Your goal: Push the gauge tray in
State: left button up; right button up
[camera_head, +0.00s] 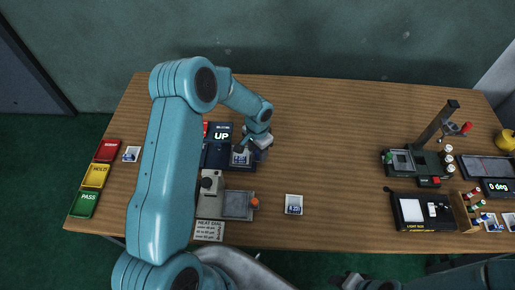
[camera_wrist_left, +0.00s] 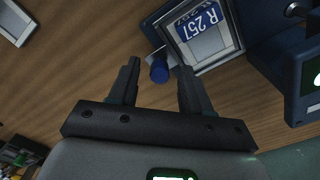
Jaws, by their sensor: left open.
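The gauge (camera_head: 222,133) is a dark blue unit with a display reading UP, left of centre on the table. Its gauge tray (camera_head: 249,166) sticks out at the front and bears a card marked R 257 (camera_wrist_left: 199,26). In the left wrist view the tray (camera_wrist_left: 226,57) has a pale plate and a blue knob (camera_wrist_left: 159,72) at its edge. My left gripper (camera_head: 248,146) is over the tray; in the wrist view its open fingers (camera_wrist_left: 159,66) are either side of the knob. Contact cannot be told. My right gripper (camera_head: 360,284) shows only partly at the bottom edge.
A grey device (camera_head: 211,204) with an orange knob (camera_head: 255,202) stands in front of the gauge. Red, yellow and green trays (camera_head: 96,175) stand at the left edge. The table's middle is clear.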

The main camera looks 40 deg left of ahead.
pick_arm(q)
jog(key=shift+w, duration=0.15)
grip_shut()
jog(key=s+a, duration=0.1)
jog(key=s+a+b, duration=0.1)
jog(key=a, duration=0.1)
jog(key=shift+a+f, duration=0.1)
jog(key=shift+a, duration=0.05)
jog(key=shift+s+a, duration=0.1)
jog(key=shift+s, duration=0.05)
grip_release()
